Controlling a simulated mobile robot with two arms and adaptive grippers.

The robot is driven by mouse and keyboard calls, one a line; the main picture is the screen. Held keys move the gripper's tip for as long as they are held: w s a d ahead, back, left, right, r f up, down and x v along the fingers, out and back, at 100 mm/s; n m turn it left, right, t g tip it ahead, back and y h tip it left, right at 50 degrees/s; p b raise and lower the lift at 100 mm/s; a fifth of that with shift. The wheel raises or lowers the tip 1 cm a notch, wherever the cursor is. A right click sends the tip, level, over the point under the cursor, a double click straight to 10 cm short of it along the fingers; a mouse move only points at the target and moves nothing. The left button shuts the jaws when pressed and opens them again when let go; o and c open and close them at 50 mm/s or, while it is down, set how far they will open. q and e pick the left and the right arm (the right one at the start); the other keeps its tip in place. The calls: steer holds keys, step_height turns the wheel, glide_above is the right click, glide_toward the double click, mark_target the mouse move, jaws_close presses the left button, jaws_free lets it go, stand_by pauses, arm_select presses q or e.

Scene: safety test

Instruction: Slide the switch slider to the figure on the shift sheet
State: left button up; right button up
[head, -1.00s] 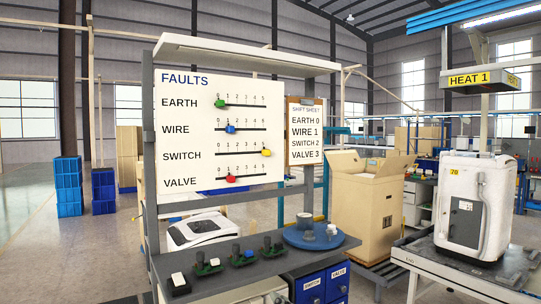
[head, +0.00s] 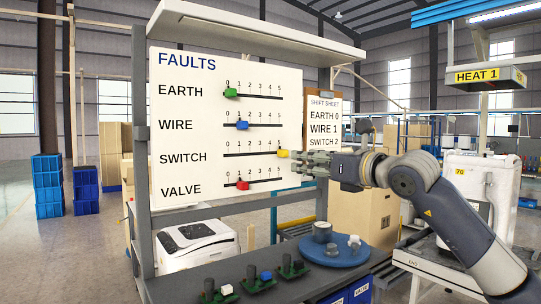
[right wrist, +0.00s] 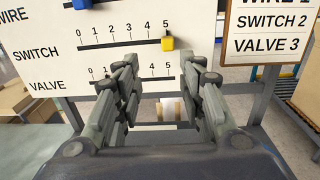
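The yellow switch slider (head: 283,153) sits at 5, the right end of the SWITCH track (head: 252,156) on the white FAULTS board (head: 190,75). In the right wrist view the slider (right wrist: 167,42) is ahead of the gap between my fingers. The shift sheet (head: 323,112) reads SWITCH 2; my gripper hides its lower line in the head view. The sheet in the right wrist view (right wrist: 268,45) also shows VALVE 3. My right gripper (head: 303,162) is open and empty, just right of the slider, apparently not touching it. My left gripper is out of view.
On the board, the green slider (head: 231,93) is at 0, blue (head: 242,125) at 1, red (head: 243,185) at 1.

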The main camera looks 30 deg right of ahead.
mark_target(286, 153)
steer(key=w+p, duration=0.1)
steer(key=w, duration=0.1)
steer(key=w+r+p, duration=0.1)
steer(key=w+p, duration=0.1)
steer(key=w, duration=0.1)
steer(key=w+p, duration=0.2)
steer(key=w, duration=0.1)
steer(key=shift+d+r, duration=0.15)
steer(key=shift+w+h+p, duration=0.3)
steer(key=shift+w+p, duration=0.1)
steer(key=shift+w, duration=0.15)
jaws_close()
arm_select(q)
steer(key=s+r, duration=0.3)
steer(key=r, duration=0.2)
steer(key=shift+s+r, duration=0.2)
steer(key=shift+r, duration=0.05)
